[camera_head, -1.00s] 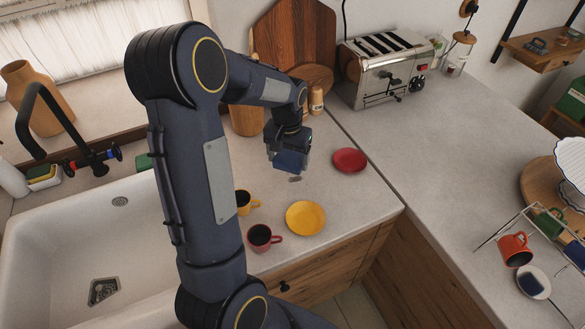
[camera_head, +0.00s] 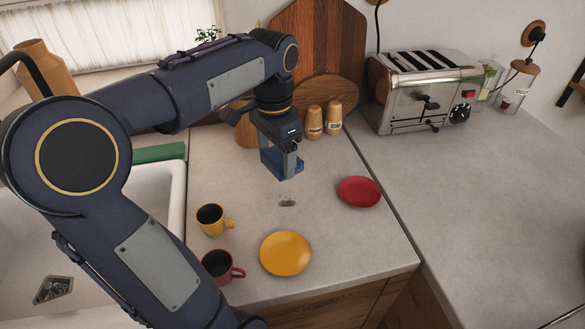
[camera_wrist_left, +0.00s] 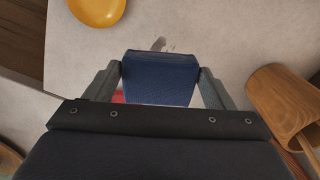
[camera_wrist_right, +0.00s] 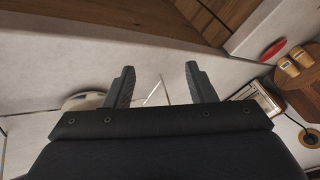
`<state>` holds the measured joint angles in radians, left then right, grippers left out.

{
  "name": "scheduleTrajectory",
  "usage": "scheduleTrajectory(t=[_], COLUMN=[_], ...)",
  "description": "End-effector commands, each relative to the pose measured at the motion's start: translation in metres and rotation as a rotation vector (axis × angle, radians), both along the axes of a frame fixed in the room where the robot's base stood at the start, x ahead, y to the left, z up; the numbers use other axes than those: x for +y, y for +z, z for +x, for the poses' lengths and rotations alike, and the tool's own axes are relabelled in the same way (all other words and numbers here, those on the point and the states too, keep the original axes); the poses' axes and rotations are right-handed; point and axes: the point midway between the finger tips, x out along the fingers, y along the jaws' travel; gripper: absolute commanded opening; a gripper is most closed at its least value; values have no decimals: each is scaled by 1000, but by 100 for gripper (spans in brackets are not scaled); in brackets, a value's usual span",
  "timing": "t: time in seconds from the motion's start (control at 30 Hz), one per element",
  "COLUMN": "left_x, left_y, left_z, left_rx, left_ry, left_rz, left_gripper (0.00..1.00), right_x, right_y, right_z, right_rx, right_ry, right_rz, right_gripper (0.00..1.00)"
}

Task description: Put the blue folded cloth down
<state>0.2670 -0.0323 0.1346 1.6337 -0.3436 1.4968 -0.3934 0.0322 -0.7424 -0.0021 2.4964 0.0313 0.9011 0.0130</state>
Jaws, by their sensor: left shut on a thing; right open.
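The blue folded cloth (camera_wrist_left: 160,78) is held between the two fingers of my left gripper (camera_wrist_left: 160,72) in the left wrist view. In the head view my left gripper (camera_head: 282,165) points down with the cloth (camera_head: 268,164) over the counter (camera_head: 330,225). The cloth looks to be above the surface, but the exact gap is hard to tell. My right gripper (camera_wrist_right: 160,70) is open and empty in the right wrist view; it is outside the head view.
Near the cloth are a red plate (camera_head: 359,191), a yellow plate (camera_head: 285,253), a yellow mug (camera_head: 211,219) and a red mug (camera_head: 219,267). Behind stand two wooden shakers (camera_head: 324,121) and a toaster (camera_head: 425,90). A small grey patch (camera_head: 287,200) lies on otherwise bare counter.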

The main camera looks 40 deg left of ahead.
Motion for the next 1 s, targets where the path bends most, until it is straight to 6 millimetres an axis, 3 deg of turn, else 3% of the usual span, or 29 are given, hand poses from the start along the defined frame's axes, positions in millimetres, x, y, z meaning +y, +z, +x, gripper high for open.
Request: scheduleTrajectory(t=[0.37,0.5,0.7,0.87,1.0], left_x=[41,52,61,64,66], left_y=[-35,-63,-85,-92,-111], left_z=[73,92,109,114,117], left_rx=[6,6,2,2,4], left_ry=[-2,-2,-3,-2,-3], left_rz=[-2,-2,1,1,-1], left_gripper=[55,55,55,55,55], right_x=[0,0,0,0,0], right_y=[18,20,23,24,25], right_z=[0,0,0,0,0], right_rx=[0,0,0,0,0], right_ry=[0,0,0,0,0], right_rz=[0,0,0,0,0], right_gripper=[50,50,50,50,50])
